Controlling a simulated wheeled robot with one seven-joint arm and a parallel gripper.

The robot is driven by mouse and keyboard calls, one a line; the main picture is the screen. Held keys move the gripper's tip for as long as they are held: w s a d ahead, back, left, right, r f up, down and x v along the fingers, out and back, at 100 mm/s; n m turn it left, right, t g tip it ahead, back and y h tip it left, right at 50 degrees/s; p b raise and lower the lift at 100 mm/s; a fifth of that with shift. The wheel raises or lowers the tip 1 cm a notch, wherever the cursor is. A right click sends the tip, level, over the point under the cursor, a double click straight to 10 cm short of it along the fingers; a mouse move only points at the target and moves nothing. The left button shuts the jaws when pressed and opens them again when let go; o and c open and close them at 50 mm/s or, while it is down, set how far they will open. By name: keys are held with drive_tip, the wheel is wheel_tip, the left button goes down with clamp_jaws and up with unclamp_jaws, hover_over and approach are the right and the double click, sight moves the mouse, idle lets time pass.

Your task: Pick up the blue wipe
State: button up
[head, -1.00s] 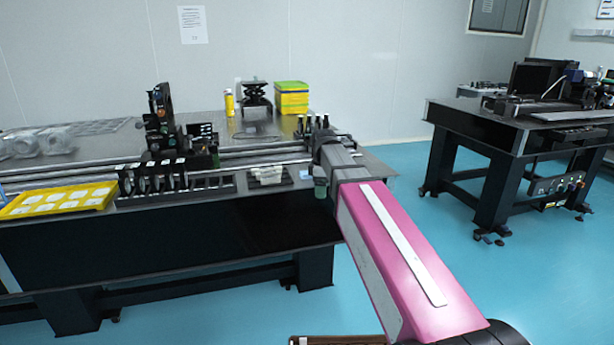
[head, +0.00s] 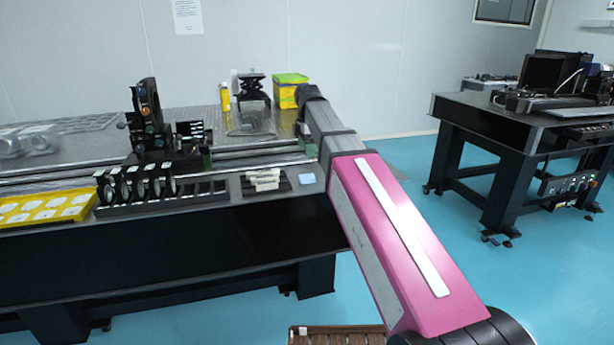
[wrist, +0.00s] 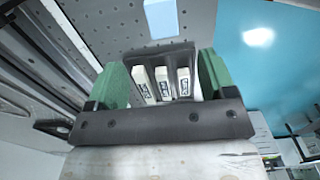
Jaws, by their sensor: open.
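The blue wipe (head: 307,178) is a small, flat, pale blue square near the front edge of the left optical table (head: 265,215), just left of my arm in the head view. In the wrist view the wipe (wrist: 161,18) shows at the top, partly cut off by the picture edge. My gripper (wrist: 163,80) is open, with its two green finger pads wide apart. It is above the table, apart from the wipe. White labelled pieces in a dark holder show between the pads.
A dark holder with white pieces (head: 264,180) stands just left of the wipe. Farther left are a rack of round optics (head: 135,186) and a yellow tray (head: 45,207). A yellow-green box (head: 288,92) stands at the back. A second table (head: 485,112) is at right.

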sight(307, 176)
drive_tip(key=shift+s+f, duration=0.15)
drive_tip(key=shift+f, duration=5.2)
drive_tip(key=shift+c, duration=0.3)
drive_tip(key=c, duration=1)
drive_tip(key=shift+r, duration=0.1)
drive_tip(key=shift+r, duration=0.45)
drive_tip(key=r, duration=0.3)
drive_tip(key=shift+s+a+r, duration=0.2)
drive_tip(key=shift+r, duration=0.05)
drive_tip(key=s+a+r, duration=0.6)
drive_tip(key=s+a, duration=0.1)
drive_tip(key=a, duration=0.1)
drive_tip(key=shift+s+r, duration=0.2)
drive_tip(key=shift+s, duration=0.2)
